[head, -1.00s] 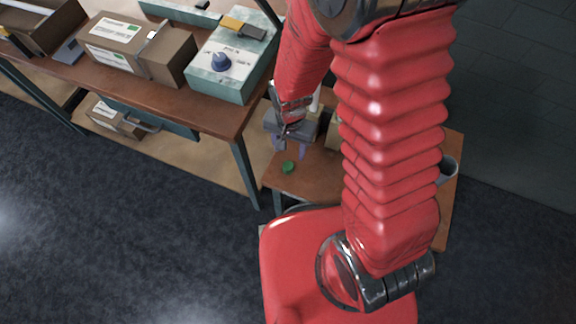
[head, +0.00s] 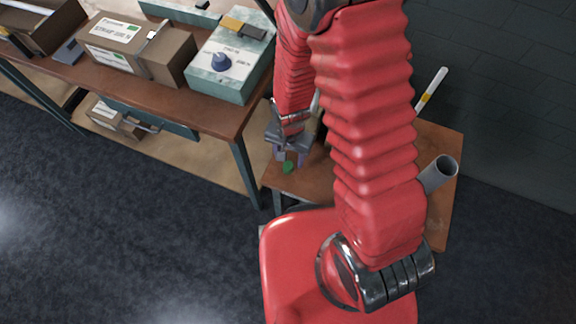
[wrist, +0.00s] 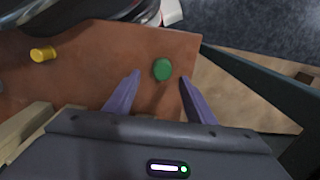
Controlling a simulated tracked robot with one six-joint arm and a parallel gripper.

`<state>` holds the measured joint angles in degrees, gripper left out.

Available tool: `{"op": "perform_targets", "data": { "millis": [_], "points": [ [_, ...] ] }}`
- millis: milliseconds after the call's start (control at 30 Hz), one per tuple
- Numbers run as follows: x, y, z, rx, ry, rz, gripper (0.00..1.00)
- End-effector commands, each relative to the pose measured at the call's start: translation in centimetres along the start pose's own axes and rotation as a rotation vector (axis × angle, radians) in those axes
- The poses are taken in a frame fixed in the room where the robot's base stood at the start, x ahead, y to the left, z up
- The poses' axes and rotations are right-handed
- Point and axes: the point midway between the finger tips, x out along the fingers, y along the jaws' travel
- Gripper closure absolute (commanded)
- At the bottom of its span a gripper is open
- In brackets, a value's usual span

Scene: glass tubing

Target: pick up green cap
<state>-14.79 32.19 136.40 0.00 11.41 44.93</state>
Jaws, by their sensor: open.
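The green cap (head: 288,167) lies on the small brown table (head: 440,140), near its left front edge. In the wrist view the green cap (wrist: 162,69) is a small round piece on the table top, just beyond and between the two purple fingers. My gripper (head: 291,158) hangs just above and behind the cap in the head view. In the wrist view my gripper (wrist: 160,85) is open and empty, its fingers apart on either side of the cap's line. I cannot tell the exact height of the fingertips above the table.
A yellow cap-like piece (wrist: 43,54) lies at the left in the wrist view. A grey tube (head: 437,174) and a white tube with a yellow band (head: 430,92) stand on the right. The workbench (head: 215,112) with boxes borders the table on the left.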

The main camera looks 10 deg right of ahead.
Motion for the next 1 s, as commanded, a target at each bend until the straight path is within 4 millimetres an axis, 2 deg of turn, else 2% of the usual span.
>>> {"op": "perform_targets", "data": {
  "millis": [167, 600, 1000],
  "points": [
    [0.7, -0.1, 0.0, 0.0, 0.0, 0.0, 0.5],
    [4.7, -0.4, 0.1, 0.0, -0.002, 0.002, 0.5],
    [5.2, -0.4, 0.1, 0.0, 0.0, -0.001, 0.5]
  ]
}}
